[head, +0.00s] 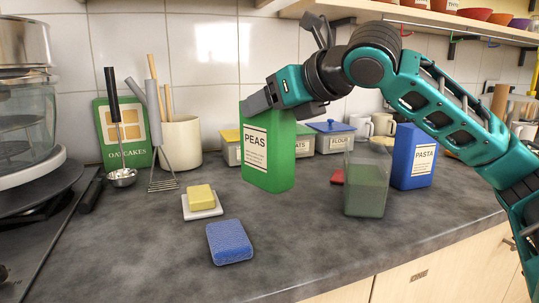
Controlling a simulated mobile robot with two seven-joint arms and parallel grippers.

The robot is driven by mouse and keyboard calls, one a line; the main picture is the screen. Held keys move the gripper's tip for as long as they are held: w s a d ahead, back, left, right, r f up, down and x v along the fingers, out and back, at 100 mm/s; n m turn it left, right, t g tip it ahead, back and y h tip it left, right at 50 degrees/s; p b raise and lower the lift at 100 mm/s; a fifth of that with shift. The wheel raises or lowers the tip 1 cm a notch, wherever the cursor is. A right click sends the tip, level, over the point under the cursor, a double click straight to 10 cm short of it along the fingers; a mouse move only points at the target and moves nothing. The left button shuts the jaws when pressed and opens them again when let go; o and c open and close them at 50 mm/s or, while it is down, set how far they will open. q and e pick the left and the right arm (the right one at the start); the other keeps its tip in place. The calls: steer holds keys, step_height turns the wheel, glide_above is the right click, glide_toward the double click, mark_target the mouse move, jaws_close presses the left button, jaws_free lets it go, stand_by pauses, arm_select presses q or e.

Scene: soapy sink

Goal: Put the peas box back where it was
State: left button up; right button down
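The green peas box (268,160) stands upright near the middle of the counter, its white PEAS label facing me. My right gripper (278,105) reaches in from the right and has its fingers at the top of the box, one on each side, seemingly closed on it. The gripper hides part of the box's top edge. The base of the box looks to be at the counter surface; I cannot tell whether it is touching. My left gripper is not in view.
Behind the box stand small lidded canisters (333,139). To its right are a clear container (367,185) and a blue pasta box (413,158). A butter dish (202,206) and blue sponge (229,242) lie in front. A utensil crock (181,142) and oatcakes box (112,143) stand left.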

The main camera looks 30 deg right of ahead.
mark_target(270, 140)
step_height(270, 140, down, 6)
steer(key=b, duration=0.3)
steer(key=shift+f, duration=0.2)
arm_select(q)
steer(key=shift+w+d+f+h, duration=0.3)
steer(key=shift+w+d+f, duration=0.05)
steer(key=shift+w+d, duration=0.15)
arm_select(e)
steer(key=c, duration=0.6)
jaws_free()
steer(key=o, duration=0.4)
steer(key=shift+c, duration=0.2)
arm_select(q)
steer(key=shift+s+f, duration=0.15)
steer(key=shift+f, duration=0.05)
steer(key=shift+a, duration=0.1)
